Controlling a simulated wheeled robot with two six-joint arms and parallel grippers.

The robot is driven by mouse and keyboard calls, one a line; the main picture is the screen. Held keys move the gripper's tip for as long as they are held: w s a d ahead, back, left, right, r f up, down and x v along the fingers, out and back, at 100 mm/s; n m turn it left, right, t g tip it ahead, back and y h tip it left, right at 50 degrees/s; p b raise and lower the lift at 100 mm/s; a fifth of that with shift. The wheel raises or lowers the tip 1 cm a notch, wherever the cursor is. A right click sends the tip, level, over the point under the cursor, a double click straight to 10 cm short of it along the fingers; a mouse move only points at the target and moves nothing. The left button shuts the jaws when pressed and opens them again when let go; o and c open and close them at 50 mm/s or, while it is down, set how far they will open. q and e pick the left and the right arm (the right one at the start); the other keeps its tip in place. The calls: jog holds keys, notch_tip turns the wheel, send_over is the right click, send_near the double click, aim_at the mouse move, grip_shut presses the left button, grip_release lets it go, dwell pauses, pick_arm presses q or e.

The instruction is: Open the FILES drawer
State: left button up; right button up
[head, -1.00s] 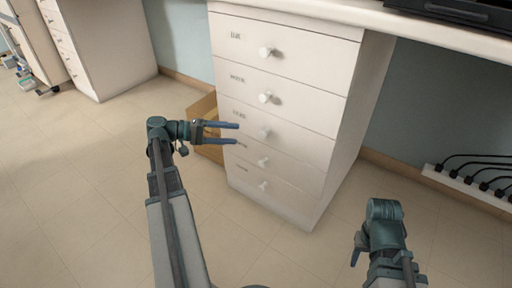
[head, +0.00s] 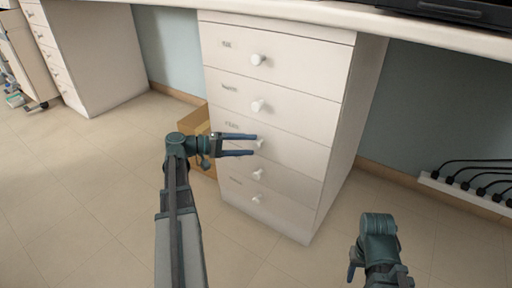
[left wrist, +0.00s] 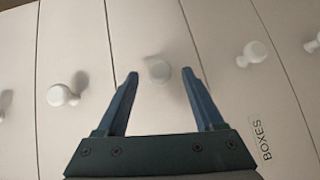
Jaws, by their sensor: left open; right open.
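A white cabinet (head: 334,170) has a stack of drawers with round white knobs. Small labels sit left of the knobs in the head view, too blurred to read surely, so I cannot confirm which is FILES. My left gripper (head: 257,145) is open at the third drawer (head: 285,153) from the top, its fingers pointing at that drawer's knob (left wrist: 157,68). In the left wrist view this knob lies between and just beyond the fingertips (left wrist: 160,75); contact is not clear. The BOXES label (left wrist: 261,139) belongs to the drawer below. My right gripper (head: 352,265) is low at right, mostly hidden.
All drawers look closed. A cardboard box (head: 194,122) stands on the floor left of the cabinet. A countertop (head: 400,29) overhangs it. A power strip (head: 465,193) with black cables lies at right. The tiled floor (head: 90,200) in front is open.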

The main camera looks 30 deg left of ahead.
aim_at(253, 145)
pick_arm(q)
jog(key=shift+x, duration=1.7)
jog(key=shift+c, duration=0.2)
grip_shut()
